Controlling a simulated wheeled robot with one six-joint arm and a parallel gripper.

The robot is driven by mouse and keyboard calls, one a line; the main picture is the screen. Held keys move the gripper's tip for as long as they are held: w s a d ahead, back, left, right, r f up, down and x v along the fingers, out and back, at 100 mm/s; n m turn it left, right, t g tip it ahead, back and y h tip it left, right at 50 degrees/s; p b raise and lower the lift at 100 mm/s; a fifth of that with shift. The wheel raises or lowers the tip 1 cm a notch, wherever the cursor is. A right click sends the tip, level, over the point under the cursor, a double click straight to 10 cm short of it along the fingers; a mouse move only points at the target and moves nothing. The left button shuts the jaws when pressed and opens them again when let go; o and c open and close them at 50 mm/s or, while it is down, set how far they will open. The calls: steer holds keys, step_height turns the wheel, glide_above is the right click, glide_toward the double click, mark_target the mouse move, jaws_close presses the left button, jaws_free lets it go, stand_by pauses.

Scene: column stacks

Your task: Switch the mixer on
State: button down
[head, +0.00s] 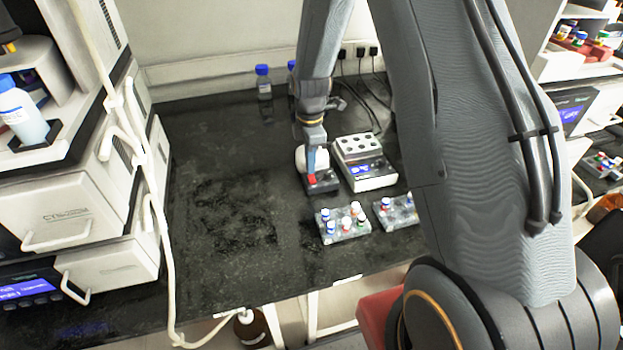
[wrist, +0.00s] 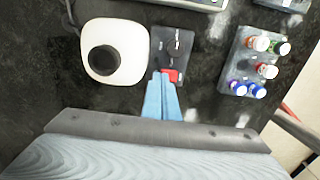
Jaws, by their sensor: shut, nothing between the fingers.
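The mixer has a white rounded body (wrist: 128,35) with a black round cup on top and a dark control panel (wrist: 172,50) beside it. In the head view its white body (head: 302,157) is partly hidden behind my arm, and its dark panel (head: 325,186) faces the front. A red switch (wrist: 171,76) sits at the panel's end; the switch also shows in the head view (head: 312,180). My gripper (wrist: 164,76) points down with its blue fingers shut and empty. Its tips are right at the switch and overlap its edge; I cannot tell whether they press it.
A white block heater (head: 372,183) with a blue display stands right of the mixer. Two racks of capped vials (head: 345,236) stand in front. Blue-capped bottles (head: 264,88) stand at the back. White instruments (head: 60,215) stack at the left. The black bench (head: 220,200) between is clear.

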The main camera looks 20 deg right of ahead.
mark_target(311, 176)
steer(key=shift+f+b, duration=0.3)
steer(key=shift+f, duration=0.35)
steer(key=shift+r, duration=0.1)
stand_by(0.3)
steer(key=shift+r+p, duration=1.6)
steer(key=shift+r, duration=0.85)
steer(key=s+r+m, duration=0.3)
steer(key=s+m, duration=0.3)
steer(key=s, duration=0.1)
steer(key=s+r+m+t+b, duration=0.1)
steer(key=s+r+m, duration=0.3)
steer(key=s+m, duration=0.2)
steer(key=s+r+m+b, duration=0.1)
steer(key=s+r+m, duration=0.3)
steer(key=s, duration=0.5)
steer(key=shift+m, duration=1)
steer(key=shift+a, duration=0.15)
